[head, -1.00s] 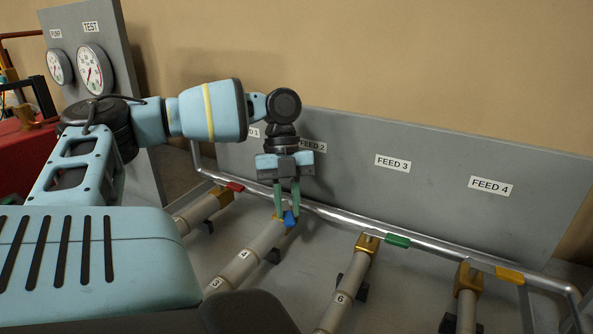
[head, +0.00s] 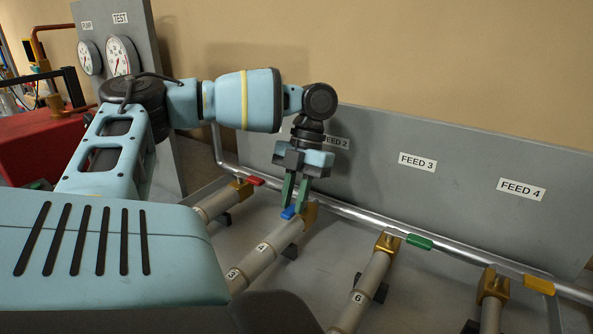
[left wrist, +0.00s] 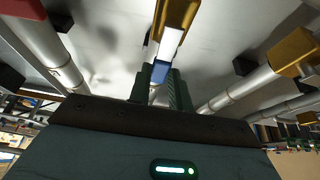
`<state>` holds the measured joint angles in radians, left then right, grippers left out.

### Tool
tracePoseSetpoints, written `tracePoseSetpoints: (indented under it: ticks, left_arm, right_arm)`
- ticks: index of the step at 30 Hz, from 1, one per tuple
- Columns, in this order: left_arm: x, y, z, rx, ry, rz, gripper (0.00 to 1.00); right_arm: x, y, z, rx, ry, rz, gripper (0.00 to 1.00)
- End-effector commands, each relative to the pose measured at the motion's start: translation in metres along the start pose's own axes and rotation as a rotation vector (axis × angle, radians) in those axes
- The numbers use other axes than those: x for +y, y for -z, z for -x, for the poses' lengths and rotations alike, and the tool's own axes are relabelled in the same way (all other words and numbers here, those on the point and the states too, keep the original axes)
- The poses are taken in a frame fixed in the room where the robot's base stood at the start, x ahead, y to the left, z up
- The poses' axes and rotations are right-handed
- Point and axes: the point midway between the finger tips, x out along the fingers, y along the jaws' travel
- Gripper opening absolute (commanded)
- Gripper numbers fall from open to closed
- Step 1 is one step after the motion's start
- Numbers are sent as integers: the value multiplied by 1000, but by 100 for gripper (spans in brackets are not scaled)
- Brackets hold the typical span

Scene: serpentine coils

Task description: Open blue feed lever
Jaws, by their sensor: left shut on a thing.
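My left gripper (head: 295,204) reaches down from above and is shut on the blue lever. In the left wrist view the blue lever (left wrist: 160,72) shows between the two green fingers, roughly in line with the pale pipe and brass valve (left wrist: 176,14) beyond it. The fingers hide part of the lever. My right gripper is not in view.
Red (head: 255,181), green (head: 419,242) and yellow (head: 538,285) levers lie beside their own brass valves. A metal rail (head: 350,212) runs behind the valves, before a grey labelled panel (head: 460,190). Two gauges (head: 122,56) stand at left.

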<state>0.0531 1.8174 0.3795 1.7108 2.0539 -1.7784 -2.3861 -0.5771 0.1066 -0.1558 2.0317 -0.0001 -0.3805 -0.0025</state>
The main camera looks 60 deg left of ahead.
Motion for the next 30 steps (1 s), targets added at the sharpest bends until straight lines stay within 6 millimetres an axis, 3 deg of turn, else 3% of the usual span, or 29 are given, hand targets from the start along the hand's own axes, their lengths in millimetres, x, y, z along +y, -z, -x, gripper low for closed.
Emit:
tracePoseSetpoints:
  ticks: [15,16,21,30]
  left_arm:
    - [1,0,2,-7,-10,-22,0]
    - [1,0,2,-7,-10,-22,21]
    - [1,0,1,-5,-10,-20,42]
    - [1,0,2,-3,-9,-19,42]
  right_arm:
    - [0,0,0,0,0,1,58]
    - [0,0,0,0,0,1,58]
    - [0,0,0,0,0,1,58]
    - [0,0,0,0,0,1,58]
